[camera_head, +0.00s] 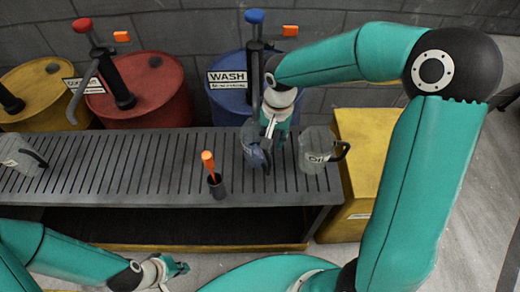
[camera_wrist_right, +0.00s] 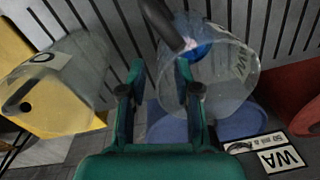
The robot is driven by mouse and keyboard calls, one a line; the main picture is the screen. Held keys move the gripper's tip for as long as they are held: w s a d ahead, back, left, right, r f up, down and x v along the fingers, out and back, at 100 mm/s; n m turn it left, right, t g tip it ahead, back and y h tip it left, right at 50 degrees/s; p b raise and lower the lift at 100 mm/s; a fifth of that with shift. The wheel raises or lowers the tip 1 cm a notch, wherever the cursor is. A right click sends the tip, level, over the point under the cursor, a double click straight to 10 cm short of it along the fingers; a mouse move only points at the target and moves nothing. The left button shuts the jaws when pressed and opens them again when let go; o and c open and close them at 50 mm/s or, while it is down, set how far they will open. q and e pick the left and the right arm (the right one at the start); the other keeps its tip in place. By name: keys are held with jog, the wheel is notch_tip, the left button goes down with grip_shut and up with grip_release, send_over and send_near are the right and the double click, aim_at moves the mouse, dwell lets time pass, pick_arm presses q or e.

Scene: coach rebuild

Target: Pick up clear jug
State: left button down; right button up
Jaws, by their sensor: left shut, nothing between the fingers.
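A see-through jug (camera_head: 318,150) with a black handle and a white label stands at the right end of the slatted bench; it shows at left in the wrist view (camera_wrist_right: 75,85). A second see-through jug (camera_wrist_right: 225,75) with blue inside is by my right gripper (camera_wrist_right: 160,75), and it looks bluish in the head view (camera_head: 254,155). My right gripper is open, its fingers apart, one overlapping this jug's side. The jug's dark handle is just beyond the fingertips. A third jug (camera_head: 18,155) is at the far left. My left gripper (camera_head: 180,267) is shut and empty, low in front.
The slatted bench (camera_head: 110,165) has a dark cup (camera_head: 217,187) with an orange-handled tool. Blue (camera_head: 228,105), red (camera_head: 150,95) and yellow (camera_head: 45,95) drums with pumps stand behind. A yellow box (camera_head: 365,145) stands right. The bench's left-middle is clear.

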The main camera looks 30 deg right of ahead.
notch_tip(320, 180, down, 5)
jog(key=shift+a+f, duration=0.1)
jog(key=shift+f, duration=0.05)
jog(key=shift+c, duration=0.3)
grip_shut()
